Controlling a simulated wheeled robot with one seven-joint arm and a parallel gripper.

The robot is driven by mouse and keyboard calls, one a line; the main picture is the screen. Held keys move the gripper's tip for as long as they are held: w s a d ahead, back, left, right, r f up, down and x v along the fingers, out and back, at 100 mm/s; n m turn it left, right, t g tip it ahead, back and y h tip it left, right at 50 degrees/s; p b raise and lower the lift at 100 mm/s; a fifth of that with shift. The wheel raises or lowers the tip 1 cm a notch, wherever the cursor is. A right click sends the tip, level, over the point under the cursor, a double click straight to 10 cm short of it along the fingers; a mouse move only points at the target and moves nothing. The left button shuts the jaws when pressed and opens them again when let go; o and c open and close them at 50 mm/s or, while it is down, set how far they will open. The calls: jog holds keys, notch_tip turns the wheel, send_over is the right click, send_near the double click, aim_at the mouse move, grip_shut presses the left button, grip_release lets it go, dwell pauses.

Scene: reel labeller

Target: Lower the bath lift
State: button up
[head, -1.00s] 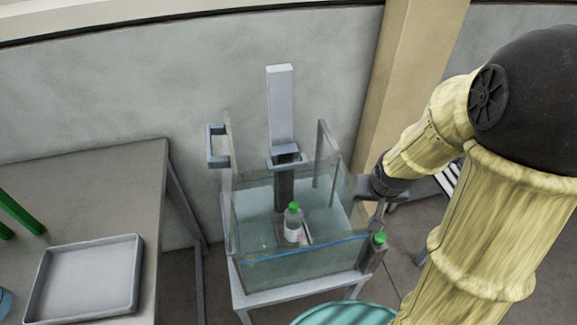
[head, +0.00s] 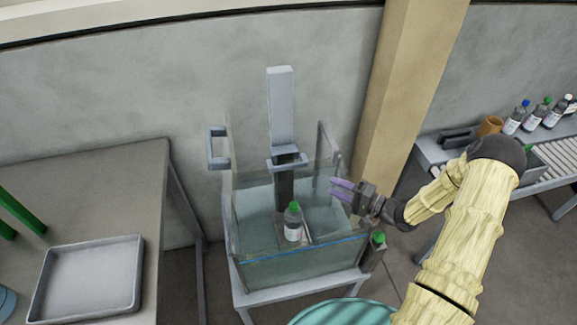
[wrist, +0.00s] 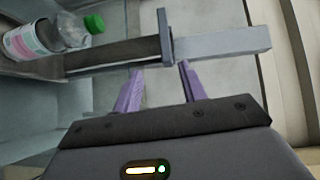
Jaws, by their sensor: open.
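The glass bath (head: 268,270) holds water and stands on a white stand. The lift's pale upright column (head: 280,105) rises at its back, with a grey bracket (head: 288,162) and a dark lower section. A bottle (head: 293,224) with a green cap stands on the lift's platform inside the bath; how deep it sits is unclear. It also shows in the wrist view (wrist: 35,38). My gripper (head: 338,187) is open and empty by the bath's right side, purple fingers pointing left. In the wrist view the fingers (wrist: 160,68) lie below the column and bracket. A green-topped control (head: 379,238) sits at the bath's right corner.
Grey frames (head: 217,146) and (head: 326,148) stand at the bath's sides. A table with an empty tray (head: 88,280) is at left. A teal round object (head: 343,312) is in front. A conveyor with several bottles (head: 530,115) and a brown cup (head: 490,125) is at right.

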aim_at(291, 168)
jog(key=shift+s+r+y, duration=0.1)
jog(key=shift+s+y, duration=0.2)
jog(key=shift+y, duration=0.1)
jog(key=p+x, duration=0.3)
jog(key=x, duration=1.4)
jog(key=shift+w+a, duration=0.1)
jog(key=shift+a, duration=0.1)
grip_shut()
